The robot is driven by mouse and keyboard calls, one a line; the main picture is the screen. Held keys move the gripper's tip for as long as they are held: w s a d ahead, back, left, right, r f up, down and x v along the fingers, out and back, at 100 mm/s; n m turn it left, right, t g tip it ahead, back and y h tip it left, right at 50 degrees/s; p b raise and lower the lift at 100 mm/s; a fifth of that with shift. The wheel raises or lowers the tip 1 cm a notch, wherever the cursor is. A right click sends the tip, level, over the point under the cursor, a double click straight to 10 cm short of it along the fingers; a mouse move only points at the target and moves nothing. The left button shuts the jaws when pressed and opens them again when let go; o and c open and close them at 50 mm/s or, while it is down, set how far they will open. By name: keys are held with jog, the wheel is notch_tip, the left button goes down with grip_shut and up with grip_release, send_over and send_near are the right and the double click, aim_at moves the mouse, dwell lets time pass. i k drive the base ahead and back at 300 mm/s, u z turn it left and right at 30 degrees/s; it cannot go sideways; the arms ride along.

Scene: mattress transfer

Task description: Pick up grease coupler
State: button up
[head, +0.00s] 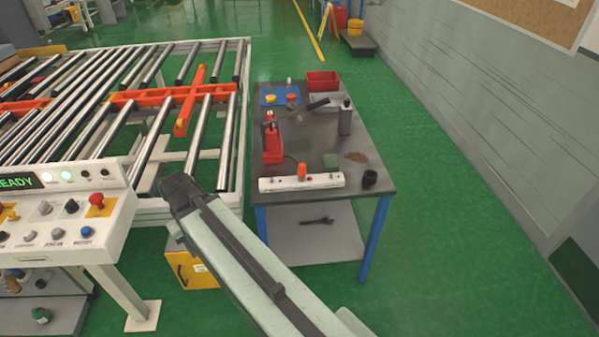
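I cannot tell for certain which small part is the grease coupler. Small candidate parts lie on the dark workbench (326,183): a black ring-like piece (369,178) near its front right corner, and small yellow and orange pieces on a blue mat (281,94) at the back left. My arm reaches from the bottom of the head view up and left, ending in a dark joint left of the bench. My gripper's fingers do not show. No part of my arm touches the things on the bench.
A roller conveyor (150,135) and a control panel (65,228) stand left. Green floor right of the bench is clear.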

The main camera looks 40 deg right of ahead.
aim_at(302, 167)
jog(key=u, duration=0.1)
jog(key=i, duration=1)
jog(key=z, duration=0.05)
